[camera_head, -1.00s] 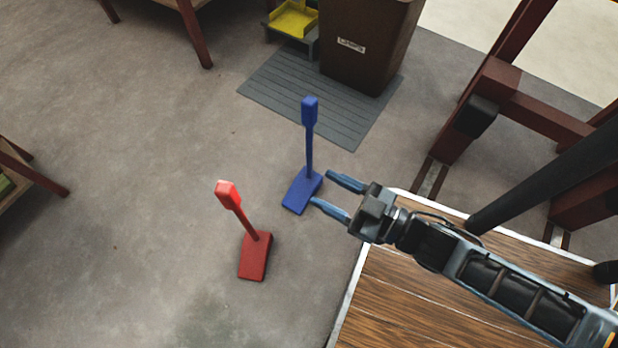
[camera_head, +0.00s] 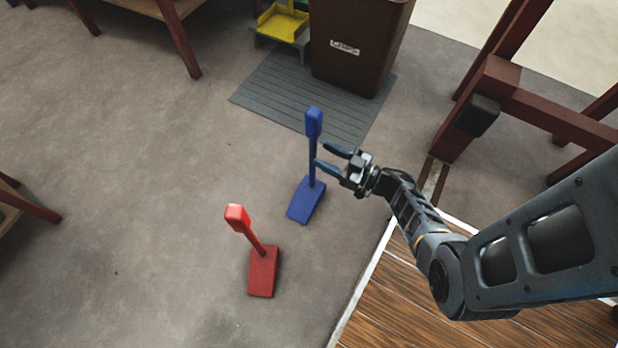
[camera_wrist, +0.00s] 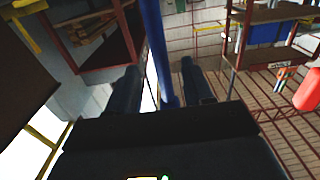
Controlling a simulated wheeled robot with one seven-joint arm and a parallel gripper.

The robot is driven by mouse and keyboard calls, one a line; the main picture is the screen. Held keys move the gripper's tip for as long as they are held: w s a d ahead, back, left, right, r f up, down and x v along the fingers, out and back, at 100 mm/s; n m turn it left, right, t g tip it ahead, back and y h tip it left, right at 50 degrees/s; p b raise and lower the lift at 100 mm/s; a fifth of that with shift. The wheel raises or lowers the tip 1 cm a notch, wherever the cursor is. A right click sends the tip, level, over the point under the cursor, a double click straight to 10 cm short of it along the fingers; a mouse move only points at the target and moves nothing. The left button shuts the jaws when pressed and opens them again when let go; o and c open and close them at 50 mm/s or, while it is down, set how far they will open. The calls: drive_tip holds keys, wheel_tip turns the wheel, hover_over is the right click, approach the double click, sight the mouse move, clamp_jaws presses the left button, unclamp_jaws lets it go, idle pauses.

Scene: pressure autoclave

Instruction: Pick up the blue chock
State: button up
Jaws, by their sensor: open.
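The blue chock (camera_head: 305,200) stands on the floor, a flat blue base with an upright post and a thicker block on top. My gripper (camera_head: 330,158) is open, just right of the post in the head view, with its fingertips reaching toward the post below the top block. In the wrist view the blue post (camera_wrist: 155,55) rises between the two spread fingers (camera_wrist: 163,85). I cannot tell whether a finger touches the post. The chock's base is out of sight in the wrist view.
A red chock (camera_head: 262,272) stands on the floor at lower left. A brown bin (camera_head: 350,65) stands on a grey slatted mat (camera_head: 275,95) behind. A wooden platform (camera_head: 400,310) lies at lower right, and a dark red frame (camera_head: 540,110) stands at right.

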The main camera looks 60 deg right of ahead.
sight(316, 153)
drive_tip(key=w, duration=0.2)
drive_tip(key=w+b, duration=0.1)
drive_tip(key=w, duration=0.1)
drive_tip(key=w+b, duration=0.1)
drive_tip(key=w, duration=0.1)
drive_tip(key=shift+a+f, duration=0.1)
drive_tip(key=shift+f, duration=0.3)
drive_tip(key=shift+w+r, duration=0.1)
drive_tip(key=shift+w, duration=0.3)
clamp_jaws()
drive_tip(key=shift+r, duration=0.1)
idle(0.6)
